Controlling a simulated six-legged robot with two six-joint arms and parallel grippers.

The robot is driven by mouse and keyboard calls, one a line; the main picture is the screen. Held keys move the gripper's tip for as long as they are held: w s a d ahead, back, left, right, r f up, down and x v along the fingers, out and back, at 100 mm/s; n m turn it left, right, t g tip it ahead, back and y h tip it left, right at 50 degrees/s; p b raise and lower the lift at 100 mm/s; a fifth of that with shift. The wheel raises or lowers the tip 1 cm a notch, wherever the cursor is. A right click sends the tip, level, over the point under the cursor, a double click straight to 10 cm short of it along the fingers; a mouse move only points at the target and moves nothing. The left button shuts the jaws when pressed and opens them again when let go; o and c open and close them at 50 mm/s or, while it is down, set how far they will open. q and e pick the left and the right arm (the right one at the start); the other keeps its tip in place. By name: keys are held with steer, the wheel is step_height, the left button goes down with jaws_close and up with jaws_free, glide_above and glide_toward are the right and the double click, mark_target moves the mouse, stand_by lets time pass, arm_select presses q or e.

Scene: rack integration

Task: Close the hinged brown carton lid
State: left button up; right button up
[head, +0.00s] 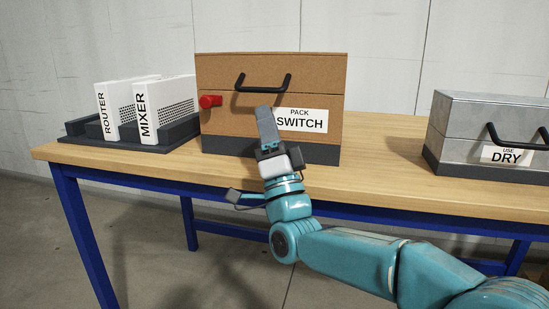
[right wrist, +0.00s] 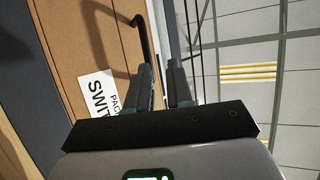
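The brown carton (head: 222,130), labelled PACK SWITCH, stands on the table in the middle of the head view. Its upper lid part (head: 315,72) carries a black handle (head: 263,88) and appears to sit down on the body, with no clear gap at the front. A red knob (head: 210,101) sticks out at its left front. My right gripper (head: 265,112) points up in front of the carton, just below the handle. In the right wrist view, its fingers (right wrist: 162,72) are apart and empty, near the handle (right wrist: 146,42); contact is unclear. My left gripper is out of view.
A dark rack tray (head: 75,138) holding the white ROUTER (head: 120,110) and MIXER (head: 167,108) boxes stands left of the carton. A grey DRY case (head: 465,125) stands at the right. The wooden table (head: 380,150) is bare between carton and case.

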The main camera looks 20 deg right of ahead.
steer(key=v, duration=0.6)
steer(key=shift+f, duration=0.2)
steer(key=shift+w, duration=0.15)
